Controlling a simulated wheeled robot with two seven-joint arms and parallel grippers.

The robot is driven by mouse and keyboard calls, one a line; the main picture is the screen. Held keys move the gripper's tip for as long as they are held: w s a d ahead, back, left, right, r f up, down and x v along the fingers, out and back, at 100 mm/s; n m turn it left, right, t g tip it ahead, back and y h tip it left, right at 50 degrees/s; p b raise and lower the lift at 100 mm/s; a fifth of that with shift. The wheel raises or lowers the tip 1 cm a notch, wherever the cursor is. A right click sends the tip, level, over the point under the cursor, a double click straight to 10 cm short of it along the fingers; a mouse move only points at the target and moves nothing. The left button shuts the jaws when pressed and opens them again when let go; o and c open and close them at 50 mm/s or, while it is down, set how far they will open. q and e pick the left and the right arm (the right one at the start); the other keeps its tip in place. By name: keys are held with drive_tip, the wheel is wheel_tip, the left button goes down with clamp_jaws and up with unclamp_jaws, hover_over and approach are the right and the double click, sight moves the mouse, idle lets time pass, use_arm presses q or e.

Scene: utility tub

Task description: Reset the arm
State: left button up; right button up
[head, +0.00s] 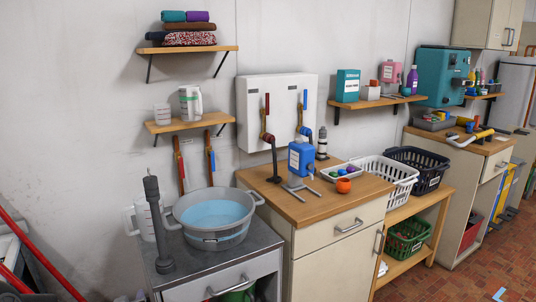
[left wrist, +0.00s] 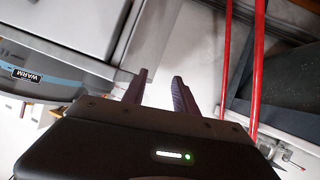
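My left gripper (left wrist: 160,75) shows in the left wrist view. Its two dark fingers stand apart with nothing visible between them. In the head view I cannot clearly make out its fingers; a dark shape sits at the lower left corner. My right gripper is in neither view. The grey basin (head: 177,217) of blue water stands on the dark counter at lower left in the head view. In the left wrist view a rounded grey thing with a WARM label (left wrist: 27,75) lies left of the fingers, apart from them.
Red bars (head: 42,255) cross the head view's left edge; red bars (left wrist: 258,60) also stand right of the fingers in the wrist view. A dark upright post (head: 155,215) stands beside the basin. A wooden-topped cabinet (head: 325,208) adjoins the counter. Wall shelves (head: 190,125) hang above.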

use_arm(q)
drive_tip(key=s+d+f+m+g+h+p, duration=0.1)
drive_tip(key=s+d+f+g+h, duration=0.15)
drive_tip(key=s+d+f, duration=0.45)
drive_tip(key=s+d+f+m+g+h, duration=0.1)
drive_tip(key=s+d+f+g+h, duration=0.15)
drive_tip(key=d+f, duration=0.65)
drive_tip(key=s+d+f+m+g+h+p, duration=0.1)
drive_tip(key=s+d+f+g+h, duration=0.1)
drive_tip(key=s+d, duration=0.8)
drive_tip(key=s+d+f+m+g+h+p, duration=0.1)
drive_tip(key=s+d+f+g, duration=0.3)
drive_tip(key=s+d, duration=0.6)
drive_tip(key=shift+s+f+m+g+h, duration=0.3)
drive_tip(key=shift+s+f+m+h, duration=0.2)
drive_tip(key=shift+s+h, duration=0.5)
drive_tip(key=shift+s, duration=0.15)
